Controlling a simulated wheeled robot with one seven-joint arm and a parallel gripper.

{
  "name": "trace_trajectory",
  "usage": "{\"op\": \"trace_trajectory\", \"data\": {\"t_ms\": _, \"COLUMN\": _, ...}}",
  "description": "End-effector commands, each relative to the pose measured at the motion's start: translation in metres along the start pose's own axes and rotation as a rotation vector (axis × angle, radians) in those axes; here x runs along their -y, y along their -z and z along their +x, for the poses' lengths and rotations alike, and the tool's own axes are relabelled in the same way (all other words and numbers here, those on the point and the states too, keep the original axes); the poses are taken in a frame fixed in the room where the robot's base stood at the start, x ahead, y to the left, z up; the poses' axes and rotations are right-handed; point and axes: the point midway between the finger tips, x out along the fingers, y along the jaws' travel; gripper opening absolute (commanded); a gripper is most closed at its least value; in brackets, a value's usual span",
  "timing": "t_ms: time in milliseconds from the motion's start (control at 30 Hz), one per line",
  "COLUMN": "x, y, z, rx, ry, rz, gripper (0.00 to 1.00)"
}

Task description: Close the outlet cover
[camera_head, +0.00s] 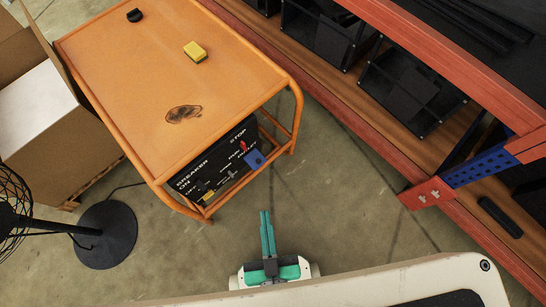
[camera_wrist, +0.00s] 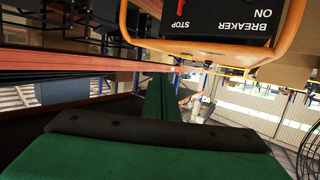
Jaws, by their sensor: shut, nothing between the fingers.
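A black control panel (camera_head: 212,166) sits on the orange cart's lower level, with white lettering including BREAKER, ON and STOP. A small blue flap (camera_head: 256,159), which looks like the outlet cover, is at the panel's right end; it appears to stick out from the face, but its exact angle is hard to tell. My gripper (camera_head: 265,215), with green fingers, is shut and empty, in front of the cart and apart from the flap. In the wrist view the panel (camera_wrist: 215,24) appears upside down at the top, above my closed fingers (camera_wrist: 160,92); the flap cannot be made out there.
The orange cart (camera_head: 130,75) has a top and rails around the panel. A yellow sponge (camera_head: 195,52) lies on top. A red switch (camera_head: 243,147) is beside the flap. A fan base (camera_head: 104,235) and boxes (camera_head: 45,115) stand left; an orange shelf (camera_head: 430,60) is right. Floor between is clear.

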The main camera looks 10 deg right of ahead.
Motion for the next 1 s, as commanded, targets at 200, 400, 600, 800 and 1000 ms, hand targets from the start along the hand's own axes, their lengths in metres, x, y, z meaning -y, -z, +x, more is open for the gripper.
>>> {"op": "trace_trajectory", "data": {"t_ms": 200, "x": -0.004, "y": -0.048, "z": 0.043, "rx": 0.110, "ry": 0.002, "rz": -0.064, "gripper": 0.00}}
{"op": "trace_trajectory", "data": {"t_ms": 400, "x": -0.010, "y": -0.110, "z": 0.103, "rx": 0.286, "ry": 0.019, "rz": -0.159, "gripper": 0.00}}
{"op": "trace_trajectory", "data": {"t_ms": 600, "x": -0.015, "y": -0.154, "z": 0.163, "rx": 0.461, "ry": 0.052, "rz": -0.245, "gripper": 0.00}}
{"op": "trace_trajectory", "data": {"t_ms": 800, "x": -0.019, "y": -0.180, "z": 0.217, "rx": 0.635, "ry": 0.106, "rz": -0.318, "gripper": 0.00}}
{"op": "trace_trajectory", "data": {"t_ms": 1000, "x": -0.019, "y": -0.183, "z": 0.266, "rx": 0.803, "ry": 0.185, "rz": -0.381, "gripper": 0.00}}
